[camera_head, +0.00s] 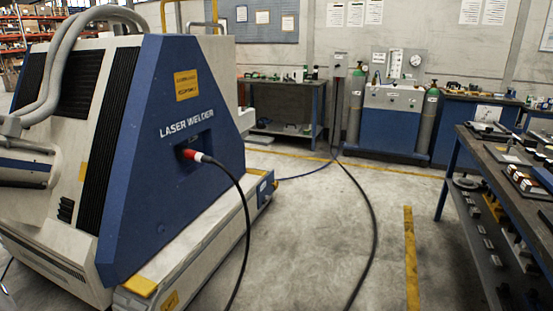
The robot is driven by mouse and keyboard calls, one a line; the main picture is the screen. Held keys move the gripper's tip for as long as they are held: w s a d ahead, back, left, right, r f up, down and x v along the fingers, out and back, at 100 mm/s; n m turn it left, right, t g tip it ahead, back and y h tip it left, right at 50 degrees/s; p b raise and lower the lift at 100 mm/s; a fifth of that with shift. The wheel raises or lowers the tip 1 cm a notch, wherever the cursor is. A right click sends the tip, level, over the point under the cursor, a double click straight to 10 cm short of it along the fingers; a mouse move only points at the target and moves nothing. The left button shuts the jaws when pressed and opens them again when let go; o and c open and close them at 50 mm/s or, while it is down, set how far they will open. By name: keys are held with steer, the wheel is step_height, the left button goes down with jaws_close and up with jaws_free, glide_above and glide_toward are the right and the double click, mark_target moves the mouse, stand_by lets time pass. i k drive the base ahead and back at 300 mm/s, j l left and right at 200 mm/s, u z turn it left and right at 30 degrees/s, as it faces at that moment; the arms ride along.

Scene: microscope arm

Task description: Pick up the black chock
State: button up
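I cannot pick out a black chock for certain. Several small dark blocks and trays lie on the workbench (493,168) at the right edge, but they are too small to tell apart. More small grey and dark parts lie on its lower shelf. My gripper is not in view.
A large blue and white laser welder (140,190) fills the left. A black cable (247,230) runs from its red plug to the floor; another crosses mid-floor. A yellow floor line (411,260) lies before the right bench. Benches and gas cylinders (357,112) stand at the back.

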mark_target(262, 126)
steer(key=i+z, duration=0.15)
steer(key=i, duration=1.1)
steer(key=i+j+z, duration=0.15)
steer(key=i, duration=1.15)
steer(key=i+j+z, duration=0.1)
steer(key=i+z, duration=0.25)
steer(key=i, duration=3.45)
steer(key=i+l, duration=0.1)
steer(key=i, duration=0.5)
steer(key=i+l+u, duration=0.15)
steer(key=i, duration=0.5)
steer(key=i+j+u, duration=0.1)
steer(key=i+u, duration=0.25)
steer(key=i, duration=0.2)
steer(key=i+u, duration=0.35)
steer(key=i, duration=0.15)
steer(key=i+j, duration=0.2)
steer(key=i, duration=0.35)
steer(key=i+j+u, duration=0.15)
steer(key=i, duration=0.4)
steer(key=j, duration=0.1)
